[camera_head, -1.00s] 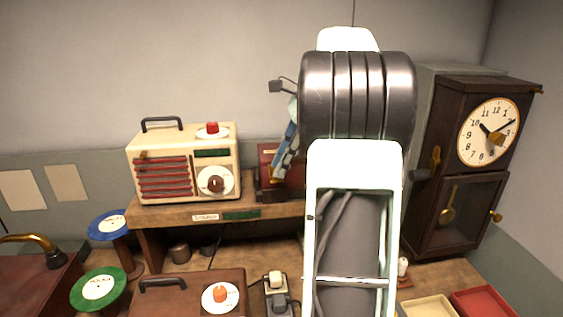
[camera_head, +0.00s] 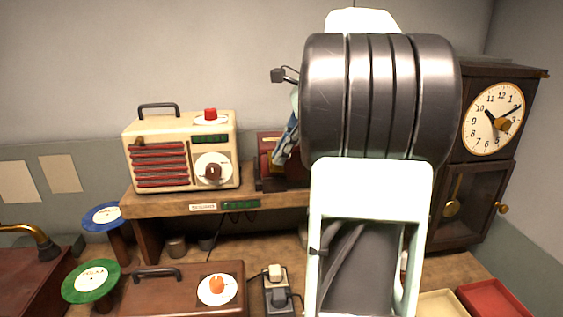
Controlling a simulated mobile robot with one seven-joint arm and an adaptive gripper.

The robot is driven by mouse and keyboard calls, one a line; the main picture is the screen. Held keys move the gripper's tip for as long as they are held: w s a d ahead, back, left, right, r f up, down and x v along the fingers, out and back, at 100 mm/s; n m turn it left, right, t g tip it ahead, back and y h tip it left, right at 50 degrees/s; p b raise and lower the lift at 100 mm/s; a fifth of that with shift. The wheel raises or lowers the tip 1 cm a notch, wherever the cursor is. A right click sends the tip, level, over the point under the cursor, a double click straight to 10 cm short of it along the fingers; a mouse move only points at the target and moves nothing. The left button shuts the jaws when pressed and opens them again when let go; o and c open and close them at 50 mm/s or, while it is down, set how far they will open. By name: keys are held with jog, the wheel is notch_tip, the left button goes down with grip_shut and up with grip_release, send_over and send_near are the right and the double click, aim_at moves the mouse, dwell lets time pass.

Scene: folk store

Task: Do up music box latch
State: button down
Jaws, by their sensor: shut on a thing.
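The music box appears to be the dark red box (camera_head: 266,146) on the wooden shelf, just right of the cream radio. A brassy part (camera_head: 274,164) shows on its front, likely the latch. Most of the box's right side is hidden behind my arm. My gripper (camera_head: 281,158) shows only as a narrow bluish strip at the box front, left of my arm. It is shut on what looks like the latch. The fingertips and the exact contact are too small and covered to make out.
The cream radio (camera_head: 147,148) stands left of the box. A dark pendulum clock (camera_head: 475,185) stands close on the right. Below are a brown case (camera_head: 165,298), a switch block (camera_head: 276,290), green (camera_head: 90,268) and blue (camera_head: 100,207) discs, and a red tray (camera_head: 495,300).

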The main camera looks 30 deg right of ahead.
aim_at(277, 170)
jog(key=f+t+b, duration=0.1)
jog(key=b, duration=0.1)
jog(key=f+t+h+b, duration=0.1)
jog(key=b, duration=0.2)
jog(key=f+t+b, duration=0.1)
jog(key=b, duration=0.2)
jog(key=shift+s+a+n, duration=0.15)
jog(key=shift+s+n, duration=0.15)
jog(key=shift+n, duration=0.1)
jog(key=t+b, duration=0.1)
jog(key=b, duration=0.2)
jog(key=shift+f+h+b, duration=0.3)
jog(key=shift+h, duration=0.1)
jog(key=shift+t+b, duration=0.3)
jog(key=shift+r, duration=0.1)
jog(key=c, duration=2.1)
grip_release()
notch_tip(277, 170, up, 10)
